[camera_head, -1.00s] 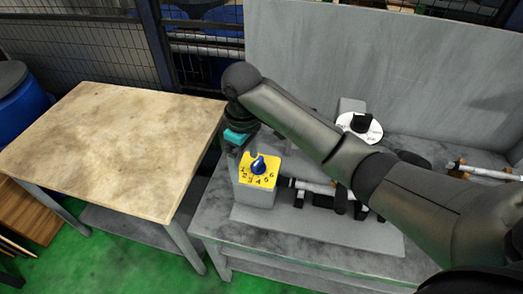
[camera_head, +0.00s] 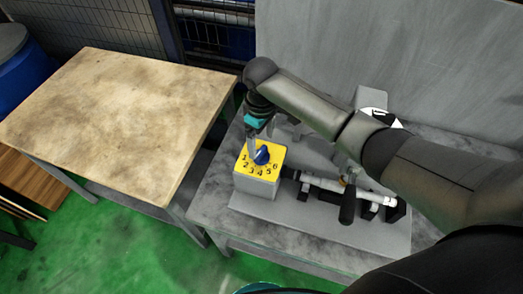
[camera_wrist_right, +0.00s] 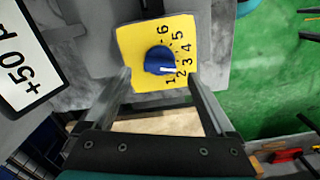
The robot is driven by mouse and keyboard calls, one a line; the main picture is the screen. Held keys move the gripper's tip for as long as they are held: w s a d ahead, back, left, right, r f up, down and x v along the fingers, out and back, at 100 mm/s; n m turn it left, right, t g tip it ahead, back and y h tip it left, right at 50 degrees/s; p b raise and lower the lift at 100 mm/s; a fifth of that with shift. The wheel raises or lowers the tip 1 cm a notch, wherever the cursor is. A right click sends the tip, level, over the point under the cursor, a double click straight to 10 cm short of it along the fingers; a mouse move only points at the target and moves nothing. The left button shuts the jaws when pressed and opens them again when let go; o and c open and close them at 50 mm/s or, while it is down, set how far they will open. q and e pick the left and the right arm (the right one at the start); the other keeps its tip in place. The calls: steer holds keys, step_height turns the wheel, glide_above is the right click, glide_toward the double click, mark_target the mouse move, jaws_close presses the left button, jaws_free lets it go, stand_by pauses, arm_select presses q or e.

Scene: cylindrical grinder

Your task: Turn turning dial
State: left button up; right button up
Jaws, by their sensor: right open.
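The turning dial (camera_head: 262,155) is a blue knob on a yellow plate (camera_head: 246,169) with black numbers 1 to 6, on top of a grey box (camera_head: 256,187). In the right wrist view the dial (camera_wrist_right: 159,61) shows a white pointer mark directed toward the low numbers, near 2. My right gripper (camera_head: 261,145) is above the dial and points down at it. Its two fingers are apart, and in the right wrist view the dial lies ahead of and between the fingertips (camera_wrist_right: 158,78). Contact with the knob cannot be told. My left gripper is not in view.
The grey box stands at the left end of a grey machine bed (camera_head: 300,213) with a white cylindrical bar (camera_head: 340,188) and a black handle (camera_head: 347,207). A wooden-topped table (camera_head: 120,115) stands to the left, with a gap between. A tall grey panel (camera_head: 400,55) rises behind.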

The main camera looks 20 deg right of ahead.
mark_target(262, 151)
step_height(262, 151, down, 4)
steer(key=shift+f, duration=0.15)
steer(key=shift+f+b, duration=0.3)
steer(key=shift+f, duration=0.25)
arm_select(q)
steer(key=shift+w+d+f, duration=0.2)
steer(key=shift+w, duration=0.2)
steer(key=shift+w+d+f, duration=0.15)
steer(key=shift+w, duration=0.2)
arm_select(e)
steer(key=shift+c, duration=0.3)
steer(key=c, duration=1.3)
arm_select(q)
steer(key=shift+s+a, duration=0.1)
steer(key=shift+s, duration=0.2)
arm_select(e)
steer(key=shift+o, duration=0.2)
